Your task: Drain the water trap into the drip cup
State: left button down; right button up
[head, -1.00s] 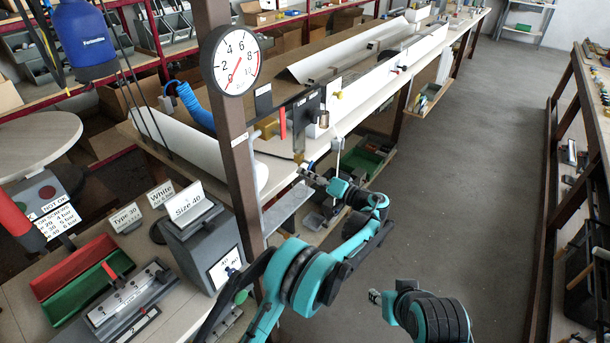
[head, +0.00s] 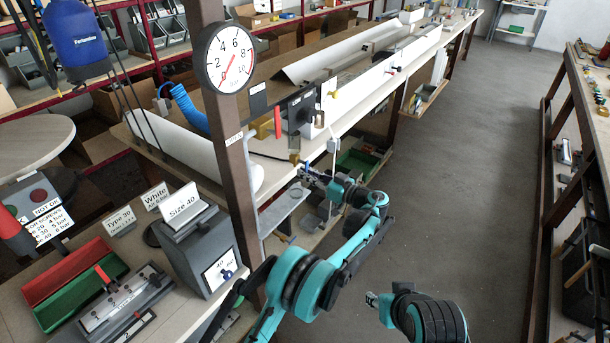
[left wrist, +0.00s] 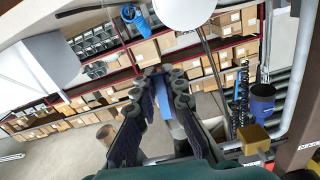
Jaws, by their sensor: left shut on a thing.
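The air unit (head: 300,112), with black blocks and a red handle (head: 277,122), is fixed beside the brown post. What looks like the water trap's narrow bowl hangs below it, with a small brass-coloured end (head: 294,157). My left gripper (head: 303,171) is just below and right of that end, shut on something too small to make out. In the left wrist view its two dark fingers (left wrist: 160,112) point away from the camera, a bluish strip showing between them. I cannot pick out the drip cup for certain. My right gripper (head: 372,299) is low at centre; its jaws are unclear.
A round gauge (head: 230,57) sits on the brown post (head: 230,165). The long workbench (head: 335,133) runs to the back, with a green bin (head: 357,163) beneath it. A grey box (head: 205,245) stands at lower left. The floor (head: 455,170) to the right is clear.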

pick_arm(q)
jog(key=shift+d+n, duration=0.1)
jog(key=shift+n, duration=0.2)
jog(key=c, duration=1.6)
grip_release()
jog(key=shift+w, duration=0.1)
jog(key=shift+o, duration=0.2)
jog(key=shift+d, duration=0.1)
jog(key=v, duration=1.2)
